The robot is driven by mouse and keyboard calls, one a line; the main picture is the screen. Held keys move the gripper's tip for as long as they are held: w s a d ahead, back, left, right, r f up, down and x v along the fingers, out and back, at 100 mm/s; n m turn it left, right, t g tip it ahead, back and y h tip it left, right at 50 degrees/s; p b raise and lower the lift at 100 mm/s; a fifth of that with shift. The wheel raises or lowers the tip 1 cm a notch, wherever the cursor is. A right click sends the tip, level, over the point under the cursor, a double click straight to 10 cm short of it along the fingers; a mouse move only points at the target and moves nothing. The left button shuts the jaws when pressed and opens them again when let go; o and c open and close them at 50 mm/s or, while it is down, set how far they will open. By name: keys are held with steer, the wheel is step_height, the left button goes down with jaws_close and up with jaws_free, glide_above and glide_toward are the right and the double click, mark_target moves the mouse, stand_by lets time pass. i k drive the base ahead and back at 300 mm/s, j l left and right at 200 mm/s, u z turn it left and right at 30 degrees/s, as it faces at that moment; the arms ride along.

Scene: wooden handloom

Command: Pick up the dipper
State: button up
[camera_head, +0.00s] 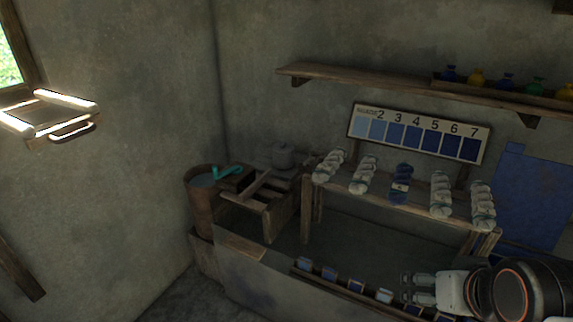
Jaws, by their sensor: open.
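A small teal piece (228,171), which looks like the dipper or its handle, lies at the top of the brown bucket (201,208) at the back left corner. One end reaches over the bucket's opening and the other is near the slatted wooden rack (266,192). I cannot tell whether it has a cup or what it rests on. My gripper (405,288) is at the lower right, over the front edge of the stone vat. Its two fingers point left and are apart, with nothing between them. It is far to the right of the teal piece.
A grey pot (284,157) stands behind the rack. Several yarn skeins hang over a wooden rail (345,177) below a blue shade chart (418,133). A shelf (390,84) with small bottles runs above. Small blue blocks line the vat's front edge (250,265).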

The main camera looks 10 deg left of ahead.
mark_target(313, 160)
steer(key=u, duration=0.4)
steer(key=i+j+z, duration=0.15)
steer(key=i+j, duration=0.15)
steer(key=i+j+z, duration=0.1)
steer(key=i+j, duration=0.2)
steer(key=i+j+z, duration=0.15)
steer(key=j, duration=0.35)
steer(key=i+j+z, duration=0.1)
steer(key=i+j, duration=0.25)
steer(key=i+j+z, duration=0.15)
steer(key=j, duration=0.4)
steer(key=i+l, duration=0.1)
steer(key=i, duration=0.3)
